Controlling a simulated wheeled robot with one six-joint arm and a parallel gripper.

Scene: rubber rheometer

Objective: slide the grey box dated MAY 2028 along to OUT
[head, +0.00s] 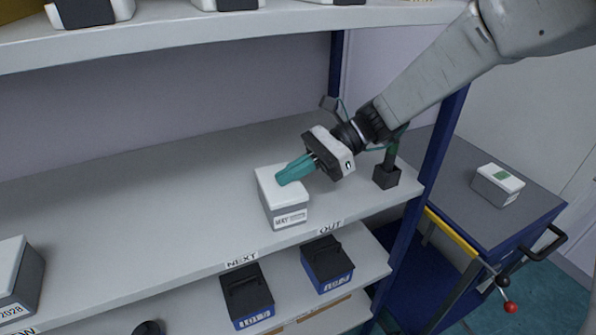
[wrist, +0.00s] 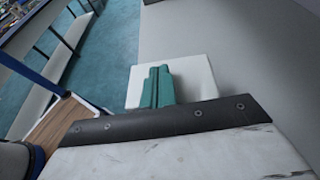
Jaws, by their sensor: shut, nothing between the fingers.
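A grey box with a white lid (head: 284,207) stands upright on the middle shelf (head: 130,210), between the NEXT label (head: 242,260) and the OUT label (head: 331,227). The small print on its front is too blurred to read for sure. My gripper (head: 281,181) is shut and empty, its teal fingers over the lid from the upper right. The wrist view shows the closed fingers (wrist: 157,88) in front of the white lid (wrist: 195,80); I cannot tell whether they touch it. Another grey box (head: 18,275) at the left edge has a label ending in 2028.
A dark stand with a green post (head: 387,175) is near the shelf's right end, beside the blue upright (head: 432,160). Dark bins (head: 247,295) sit on the shelf below. A cart (head: 470,190) at right carries another white-lidded box (head: 497,185).

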